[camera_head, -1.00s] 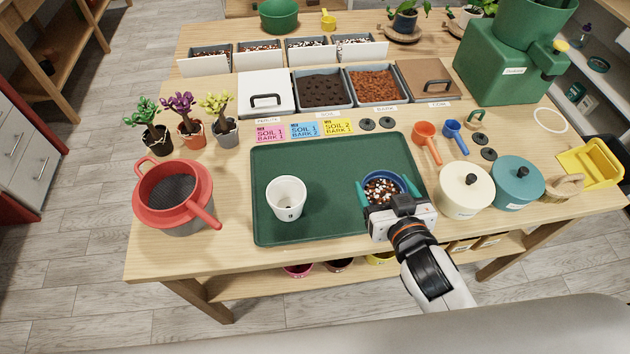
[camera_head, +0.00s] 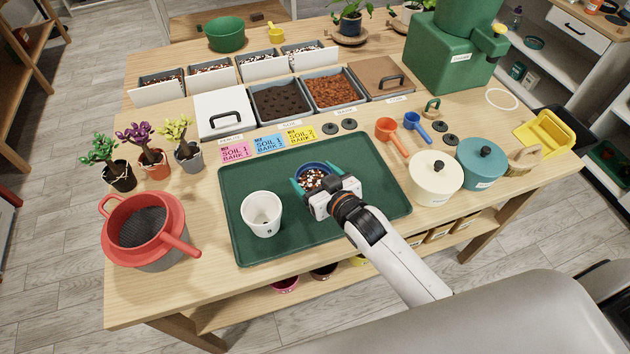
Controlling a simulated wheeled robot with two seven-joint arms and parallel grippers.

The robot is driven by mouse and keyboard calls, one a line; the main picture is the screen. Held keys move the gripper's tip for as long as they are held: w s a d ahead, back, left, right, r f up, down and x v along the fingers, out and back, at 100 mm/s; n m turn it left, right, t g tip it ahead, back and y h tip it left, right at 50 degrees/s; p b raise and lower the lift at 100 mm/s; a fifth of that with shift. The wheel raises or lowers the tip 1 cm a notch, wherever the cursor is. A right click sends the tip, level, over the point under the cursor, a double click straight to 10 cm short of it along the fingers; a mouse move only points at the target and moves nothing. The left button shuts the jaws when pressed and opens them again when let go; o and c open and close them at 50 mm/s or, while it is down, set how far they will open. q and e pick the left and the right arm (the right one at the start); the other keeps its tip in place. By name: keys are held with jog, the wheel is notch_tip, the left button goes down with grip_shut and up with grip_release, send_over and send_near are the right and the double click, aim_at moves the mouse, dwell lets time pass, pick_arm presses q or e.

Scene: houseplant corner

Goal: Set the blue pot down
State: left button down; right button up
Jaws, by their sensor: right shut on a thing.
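The blue pot (camera_head: 309,168) holds a brown and white mix and is over the middle of the dark green tray (camera_head: 375,200). My right gripper (camera_head: 312,183) is shut on the blue pot, with its green fingers at the pot's sides. Its body hides the pot's front and base, so I cannot tell whether the pot touches the tray. A white pot (camera_head: 261,215) stands on the tray to the left of the blue pot. My left gripper is not in view.
A red sieve (camera_head: 146,225) on a grey container stands left of the tray. Cream (camera_head: 434,182) and teal (camera_head: 480,167) lidded pots stand to the right. Coloured cards (camera_head: 270,144) and soil bins (camera_head: 278,102) lie behind. The tray's right part is clear.

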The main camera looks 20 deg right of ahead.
jog(key=shift+f, duration=0.85)
jog(key=shift+f, duration=0.2)
jog(key=shift+c, duration=0.2)
jog(key=o, duration=1.2)
jog(key=shift+o, duration=0.2)
jog(key=shift+r, duration=0.15)
jog(key=b+v, duration=0.1)
jog(key=v, duration=1.1)
